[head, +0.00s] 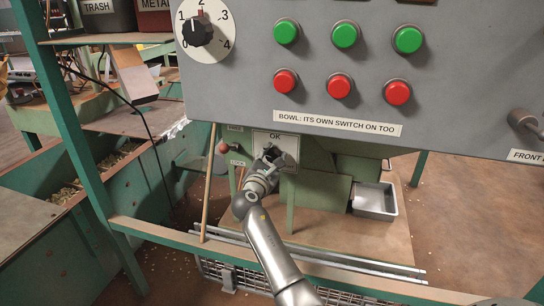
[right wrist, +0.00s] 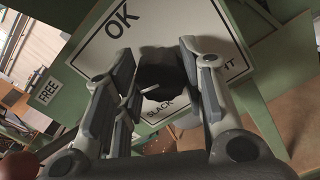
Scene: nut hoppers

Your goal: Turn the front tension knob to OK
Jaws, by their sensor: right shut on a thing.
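The front tension knob (right wrist: 160,72) is dark and sits on a white plate (right wrist: 92,52) lettered OK, SLACK and a partly hidden word ending in "HT". The plate (head: 262,138) also shows in the head view, with OK at its top. My right gripper (right wrist: 157,88) is shut around the knob, with fingers on both sides of it. In the head view the right gripper (head: 271,158) covers the knob. My left gripper is out of view.
A grey control panel (head: 455,95) with a dial (head: 197,31) and green and red buttons overhangs the plate. A red-ended lever (head: 223,147) is just left of the plate. A metal tray (head: 374,201) is at right. A green frame rail (head: 150,229) runs below my arm.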

